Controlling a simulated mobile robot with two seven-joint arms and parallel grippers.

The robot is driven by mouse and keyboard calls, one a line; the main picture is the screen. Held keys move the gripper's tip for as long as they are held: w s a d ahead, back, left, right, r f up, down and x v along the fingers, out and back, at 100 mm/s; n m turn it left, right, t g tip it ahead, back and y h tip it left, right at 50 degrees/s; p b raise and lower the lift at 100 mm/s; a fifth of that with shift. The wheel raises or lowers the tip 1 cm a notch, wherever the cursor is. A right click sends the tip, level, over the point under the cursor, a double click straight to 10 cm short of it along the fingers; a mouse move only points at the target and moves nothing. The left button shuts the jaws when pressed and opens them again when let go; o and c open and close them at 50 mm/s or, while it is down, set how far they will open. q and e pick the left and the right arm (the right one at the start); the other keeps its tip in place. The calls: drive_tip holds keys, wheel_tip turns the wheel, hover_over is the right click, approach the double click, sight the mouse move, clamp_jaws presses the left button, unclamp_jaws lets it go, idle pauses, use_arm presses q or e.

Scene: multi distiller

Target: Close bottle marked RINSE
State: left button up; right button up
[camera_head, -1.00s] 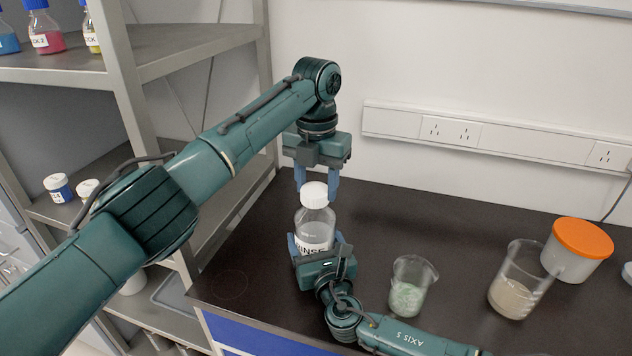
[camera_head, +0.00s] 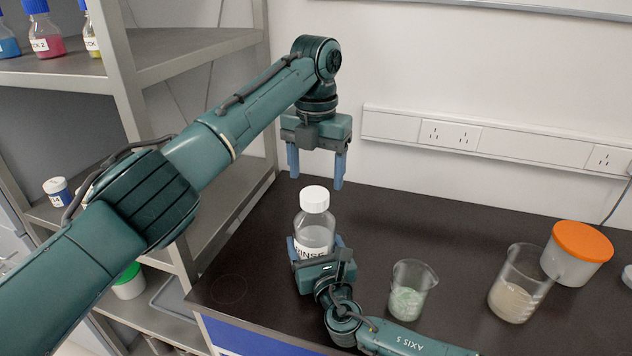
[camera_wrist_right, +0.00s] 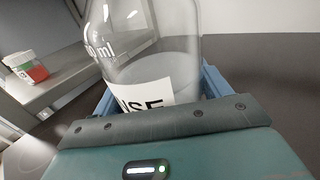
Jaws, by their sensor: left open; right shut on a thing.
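The bottle marked RINSE (camera_head: 316,236) is clear glass with a white cap (camera_head: 314,199) sitting upright on its neck. It stands upright over the dark bench, with its lower part hidden by my right gripper (camera_head: 316,247). My right gripper is shut on the bottle's body from the front; the bottle and part of its label also show in the right wrist view (camera_wrist_right: 150,60). My left gripper (camera_head: 315,182) points down, open and empty, just above the cap and apart from it.
A beaker with pale green grains (camera_head: 411,290) and a beaker with beige powder (camera_head: 520,284) stand to the right. A tub with an orange lid (camera_head: 578,254) is behind them. Shelves (camera_head: 190,45) with bottles stand at the left. The bench behind the bottle is clear.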

use_arm(q)
drive_tip(key=shift+r, duration=0.35)
drive_tip(key=shift+c, duration=0.3)
